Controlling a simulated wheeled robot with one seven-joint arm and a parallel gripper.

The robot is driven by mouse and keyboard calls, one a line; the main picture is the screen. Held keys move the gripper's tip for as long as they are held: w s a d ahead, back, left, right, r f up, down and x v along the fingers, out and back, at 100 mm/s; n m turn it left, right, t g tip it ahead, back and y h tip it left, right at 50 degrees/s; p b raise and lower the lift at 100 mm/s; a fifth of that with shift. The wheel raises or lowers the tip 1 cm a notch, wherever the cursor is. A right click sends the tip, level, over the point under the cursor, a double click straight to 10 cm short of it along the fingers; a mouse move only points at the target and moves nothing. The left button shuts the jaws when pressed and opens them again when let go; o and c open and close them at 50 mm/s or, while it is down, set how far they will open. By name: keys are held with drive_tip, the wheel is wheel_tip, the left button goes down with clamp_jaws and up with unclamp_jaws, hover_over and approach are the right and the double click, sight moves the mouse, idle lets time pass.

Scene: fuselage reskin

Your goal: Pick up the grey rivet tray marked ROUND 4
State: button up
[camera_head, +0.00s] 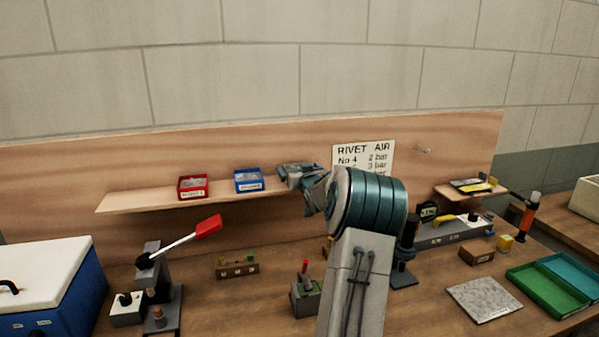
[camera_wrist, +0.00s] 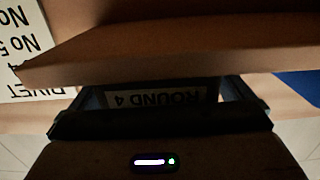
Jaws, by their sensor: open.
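The grey rivet tray (camera_head: 295,169) is on the wooden shelf at the back, right of the blue tray, partly hidden by my gripper (camera_head: 311,186). In the wrist view, upside down, the tray's white label reading ROUND 4 (camera_wrist: 180,97) shows between my open fingers. One finger is on each side of the label, and the tray body is dark. I cannot tell whether the fingers touch it.
The shelf (camera_head: 135,201) also holds a red tray (camera_head: 193,187) and a blue tray (camera_head: 248,180). A RIVET AIR sign (camera_head: 362,156) is on the board behind. A red-handled lever press (camera_head: 160,275) stands on the bench below. My arm hides the bench's middle.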

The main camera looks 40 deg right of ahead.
drive_tip(key=c, duration=1.1)
